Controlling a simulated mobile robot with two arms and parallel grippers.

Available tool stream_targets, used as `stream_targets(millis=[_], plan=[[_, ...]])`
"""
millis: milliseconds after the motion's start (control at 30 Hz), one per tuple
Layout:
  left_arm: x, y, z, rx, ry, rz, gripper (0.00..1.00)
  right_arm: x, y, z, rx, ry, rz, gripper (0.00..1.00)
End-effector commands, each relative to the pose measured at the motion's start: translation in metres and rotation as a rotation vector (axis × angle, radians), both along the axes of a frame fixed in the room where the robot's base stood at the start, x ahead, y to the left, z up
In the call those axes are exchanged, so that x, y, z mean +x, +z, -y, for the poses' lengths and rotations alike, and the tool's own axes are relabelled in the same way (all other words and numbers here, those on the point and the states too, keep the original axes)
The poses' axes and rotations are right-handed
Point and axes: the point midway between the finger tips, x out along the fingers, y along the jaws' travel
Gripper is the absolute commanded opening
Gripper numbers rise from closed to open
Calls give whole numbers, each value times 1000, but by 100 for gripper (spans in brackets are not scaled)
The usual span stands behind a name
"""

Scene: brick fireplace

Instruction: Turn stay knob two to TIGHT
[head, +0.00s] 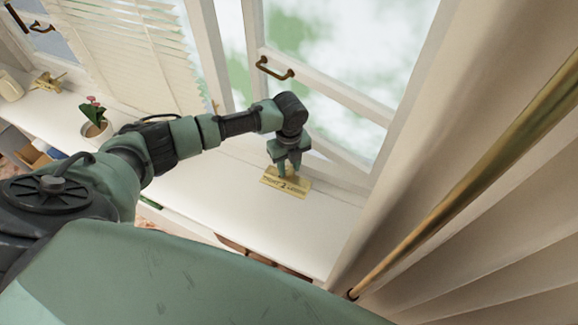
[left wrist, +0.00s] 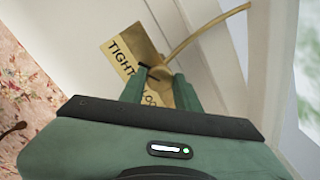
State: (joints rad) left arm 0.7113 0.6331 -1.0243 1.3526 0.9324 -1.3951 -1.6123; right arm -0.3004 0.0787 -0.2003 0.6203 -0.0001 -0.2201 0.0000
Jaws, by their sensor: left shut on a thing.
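Stay knob two is a small brass knob on a brass plate (head: 271,182) lettered TIGHT, 2 and LOOSE, on the white window sill. The plate also shows in the left wrist view (left wrist: 119,47), with TIGHT readable and the other word partly covered. My left gripper (head: 289,170) points down over the plate. In the left wrist view its fingers (left wrist: 160,85) are on either side of the brass knob (left wrist: 160,73) and shut on it. A curved brass arm (left wrist: 205,33) runs from the knob toward the window frame. My right gripper is out of view.
The window with a dark handle (head: 274,69) stands behind the plate. A potted plant (head: 95,122) and another brass fitting (head: 47,82) are on the sill at left. A beige curtain and brass rod (head: 470,180) fill the right. The sill between plant and plate is clear.

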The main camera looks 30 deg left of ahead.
Motion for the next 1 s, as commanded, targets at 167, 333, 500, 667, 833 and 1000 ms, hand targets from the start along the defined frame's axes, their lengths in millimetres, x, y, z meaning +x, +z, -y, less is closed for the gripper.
stream_targets(millis=[167, 333, 500, 667, 833, 1000], plan=[[1, 1, 1, -2, -44, 3, 0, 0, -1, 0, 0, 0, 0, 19], [1, 2, 1, -2, -60, 3, 0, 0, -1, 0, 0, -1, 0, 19], [1, 2, 1, -2, -61, 3, 0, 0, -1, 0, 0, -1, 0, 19], [1, 2, 1, -2, -60, 3, 0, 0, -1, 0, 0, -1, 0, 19], [1, 1, 1, -2, -59, 2, 54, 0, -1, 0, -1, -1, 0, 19], [0, 1, 0, -1, -59, 1, 54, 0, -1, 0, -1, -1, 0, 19]])
